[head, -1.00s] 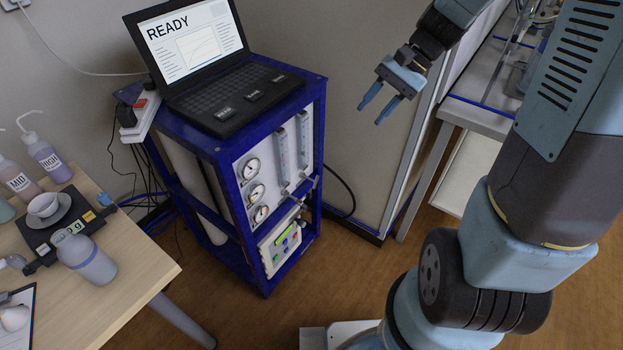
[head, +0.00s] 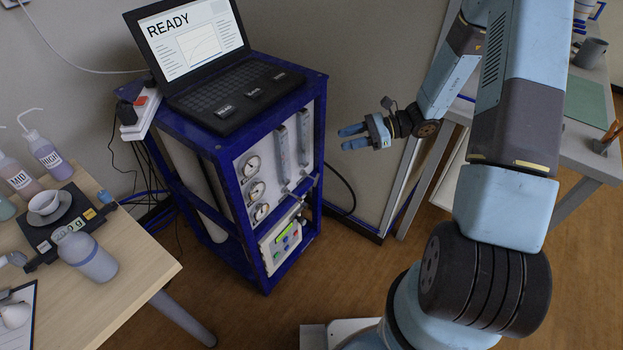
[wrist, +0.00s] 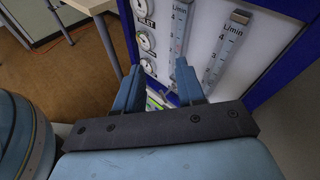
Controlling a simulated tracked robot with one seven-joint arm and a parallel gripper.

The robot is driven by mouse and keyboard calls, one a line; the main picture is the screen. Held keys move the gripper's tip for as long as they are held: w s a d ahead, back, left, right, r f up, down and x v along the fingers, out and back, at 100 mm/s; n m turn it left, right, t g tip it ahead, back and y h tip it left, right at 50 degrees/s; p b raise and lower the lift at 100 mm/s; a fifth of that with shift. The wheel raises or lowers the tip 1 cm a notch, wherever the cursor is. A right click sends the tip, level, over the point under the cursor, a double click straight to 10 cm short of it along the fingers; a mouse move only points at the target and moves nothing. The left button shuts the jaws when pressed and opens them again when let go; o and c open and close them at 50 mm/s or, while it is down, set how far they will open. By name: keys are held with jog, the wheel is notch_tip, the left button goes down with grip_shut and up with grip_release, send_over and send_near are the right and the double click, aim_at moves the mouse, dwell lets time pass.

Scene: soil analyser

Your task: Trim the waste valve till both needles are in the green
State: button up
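The analyser (head: 240,215) is a blue-framed cabinet with a pale front panel in the head view. Three round gauges stand in a column on it: top gauge (head: 251,168), middle gauge (head: 256,191), bottom gauge (head: 261,212). Their needles and any green bands are too small to read. Small valve knobs (head: 298,218) sit low on the panel; I cannot tell which is the waste valve. My gripper (head: 342,138) is open and empty, right of the cabinet, fingers pointing left towards the panel. In the wrist view the gauges (wrist: 147,41) show beyond the fingers, which hide the lower panel.
Two flow tubes (head: 304,138) marked L/min stand right of the gauges. A keypad unit (head: 283,240) is below. A laptop (head: 205,65) reading READY sits on top. A table (head: 125,290) with bottles and a scale is left; a bench (head: 575,155) is right.

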notch_tip(320, 180, down, 15)
jog(key=w+m+t+y, duration=0.2)
jog(key=w+m+t, duration=0.1)
jog(key=m+t, duration=0.5)
jog(key=m+t+h, duration=0.3)
jog(key=m+t, duration=0.1)
jog(key=m, duration=0.5)
send_near(312, 178)
jog(key=x, duration=1)
jog(key=shift+w+d+f, duration=0.15)
jog(key=shift+f, duration=0.05)
jog(key=shift+c, duration=0.4)
grip_shut()
jog(key=shift+d, duration=0.1)
